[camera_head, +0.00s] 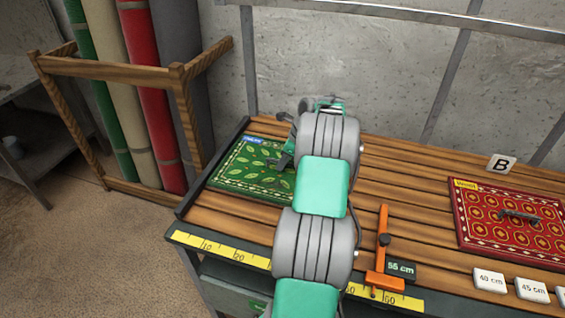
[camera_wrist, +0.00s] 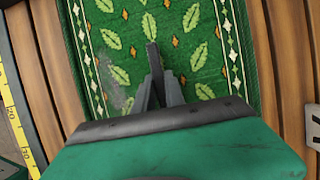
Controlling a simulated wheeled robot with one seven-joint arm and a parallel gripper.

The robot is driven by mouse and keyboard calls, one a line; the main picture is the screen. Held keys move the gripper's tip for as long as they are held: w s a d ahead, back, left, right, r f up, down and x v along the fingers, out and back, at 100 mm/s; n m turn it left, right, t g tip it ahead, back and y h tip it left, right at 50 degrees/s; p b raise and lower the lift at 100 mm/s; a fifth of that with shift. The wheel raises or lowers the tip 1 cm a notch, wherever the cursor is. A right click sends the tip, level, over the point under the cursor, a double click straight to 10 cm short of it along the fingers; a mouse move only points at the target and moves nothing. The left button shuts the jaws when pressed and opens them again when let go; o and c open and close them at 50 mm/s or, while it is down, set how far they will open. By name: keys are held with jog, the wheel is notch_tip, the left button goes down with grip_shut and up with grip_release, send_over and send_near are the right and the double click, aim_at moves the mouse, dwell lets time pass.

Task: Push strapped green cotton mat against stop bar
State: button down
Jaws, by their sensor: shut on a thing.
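The green leaf-patterned mat (camera_head: 240,178) lies flat on the slatted table's left end; it also shows in the wrist view (camera_wrist: 205,60). A dark raised bar (camera_head: 213,166), apparently the stop bar, runs along the table's left edge. The mat's left edge is close beside it; I cannot tell if they touch. My gripper (camera_head: 284,160) is low over the mat's right part, partly hidden by my arm. In the wrist view its fingers (camera_wrist: 154,72) are closed together on a dark piece at the mat's middle, apparently its strap. The mat's right side is hidden by my arm in the head view.
An orange slide (camera_head: 382,250) stands by a "55 cm" plate (camera_head: 401,269) on the yellow ruler (camera_head: 220,248). A red mat (camera_head: 510,225) with a dark handle lies right, near a "B" card (camera_head: 501,165). Rolled rugs stand in a wooden rack (camera_head: 110,70) at left.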

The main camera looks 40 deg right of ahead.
aim_at(291, 163)
dwell(0.9)
jog(key=c, duration=1.3)
grip_release()
jog(key=v, duration=0.7)
jog(key=shift+s+d+r, duration=0.1)
jog(key=shift+s+r, duration=0.05)
jog(key=shift+r, duration=0.2)
